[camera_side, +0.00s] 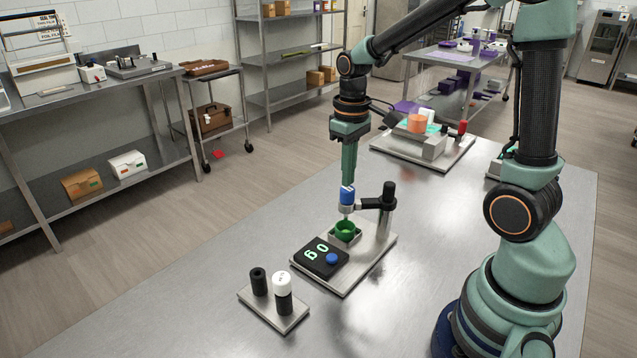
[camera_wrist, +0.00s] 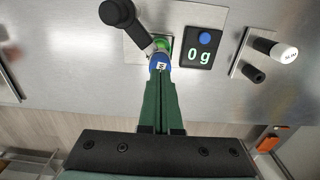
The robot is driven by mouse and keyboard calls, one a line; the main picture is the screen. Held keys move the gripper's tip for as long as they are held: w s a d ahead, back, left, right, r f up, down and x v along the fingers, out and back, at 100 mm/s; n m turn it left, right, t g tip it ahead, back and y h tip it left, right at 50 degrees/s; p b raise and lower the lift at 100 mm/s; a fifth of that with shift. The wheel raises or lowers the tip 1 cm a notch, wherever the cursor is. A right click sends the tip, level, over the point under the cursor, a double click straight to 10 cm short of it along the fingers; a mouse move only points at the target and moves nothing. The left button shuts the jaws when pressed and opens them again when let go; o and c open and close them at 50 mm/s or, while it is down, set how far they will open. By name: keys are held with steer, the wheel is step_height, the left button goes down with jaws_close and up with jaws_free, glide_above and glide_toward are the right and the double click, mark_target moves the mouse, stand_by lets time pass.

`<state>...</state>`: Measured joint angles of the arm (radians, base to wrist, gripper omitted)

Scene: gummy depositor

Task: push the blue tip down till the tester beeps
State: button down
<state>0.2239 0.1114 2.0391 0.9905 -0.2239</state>
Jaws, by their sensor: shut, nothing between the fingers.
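The blue tip (camera_side: 347,195) sits upright in the ring of the tester's black arm, above a green cup (camera_side: 345,230) on the metal base. In the wrist view the blue tip (camera_wrist: 159,62) shows right at the ends of my fingers. My gripper (camera_side: 348,182) is shut and points straight down, its fingertips at the top of the blue tip; I cannot tell whether they touch. The tester's black display (camera_side: 320,257) has a blue button (camera_side: 332,259) and reads "0 g" in the wrist view (camera_wrist: 199,56). The lower end of the tip is partly hidden in the wrist view.
A small plate (camera_side: 262,308) in front holds a black holder (camera_side: 258,281) and a white-capped black one (camera_side: 283,292). The tester's black post (camera_side: 388,205) stands close to the right of my gripper. Another device (camera_side: 425,145) is at the back. The table's left side is clear.

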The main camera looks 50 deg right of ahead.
steer(key=shift+f, duration=1.25)
steer(key=shift+r, duration=3.55)
steer(key=shift+a, duration=0.1)
steer(key=shift+s+a+r, duration=0.2)
steer(key=shift+a+r, duration=0.05)
steer(key=shift+r, duration=0.05)
steer(key=s+a+r+t, duration=0.4)
steer(key=s+a+t, duration=0.1)
steer(key=s+a, duration=0.1)
steer(key=shift+a+t, duration=0.3)
steer(key=shift+a, duration=0.35)
